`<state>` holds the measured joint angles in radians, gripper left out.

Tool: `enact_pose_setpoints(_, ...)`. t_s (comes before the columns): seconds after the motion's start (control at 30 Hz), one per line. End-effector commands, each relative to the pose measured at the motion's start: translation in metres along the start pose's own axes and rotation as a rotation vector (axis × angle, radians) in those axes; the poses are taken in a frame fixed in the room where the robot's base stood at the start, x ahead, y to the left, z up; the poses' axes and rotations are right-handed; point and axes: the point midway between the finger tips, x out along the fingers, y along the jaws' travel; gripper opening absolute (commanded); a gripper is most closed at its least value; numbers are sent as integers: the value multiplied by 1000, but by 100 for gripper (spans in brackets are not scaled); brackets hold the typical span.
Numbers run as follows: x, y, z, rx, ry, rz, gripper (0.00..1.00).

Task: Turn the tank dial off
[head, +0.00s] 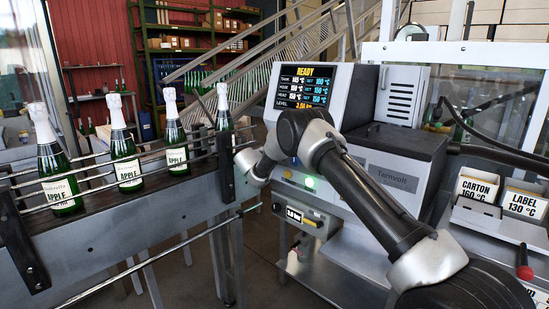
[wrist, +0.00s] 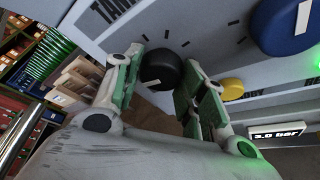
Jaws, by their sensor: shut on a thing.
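The tank dial (wrist: 160,70) is a round black knob with a white mark, below the lettering TANK (wrist: 112,9) in the wrist view. Short black tick marks surround it on the grey panel. My gripper (wrist: 161,77) has its green-padded fingers on either side of the dial and is shut on it. The white mark shows at the dial's lower left in this view. In the head view my arm hides the dial and the fingers. The machine's screen (head: 303,87) reads READY over rows of temperatures.
A blue dial (wrist: 284,25) and a yellow button (wrist: 232,88) sit right of the tank dial. A gauge (wrist: 278,134) reads 3.0 bar. Left of the machine, several foil-topped bottles (head: 124,150) stand on a railed conveyor (head: 120,222). Card bins (head: 480,190) stand at the right.

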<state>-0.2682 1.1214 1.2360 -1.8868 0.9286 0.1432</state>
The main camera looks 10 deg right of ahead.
Motion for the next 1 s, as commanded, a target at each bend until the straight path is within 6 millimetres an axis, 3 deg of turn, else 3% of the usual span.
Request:
enact_pose_setpoints(0.5,0,1,-2,-406,1,-168,17)
enact_pose_setpoints(1.0,0,1,-2,-572,1,-236,17)
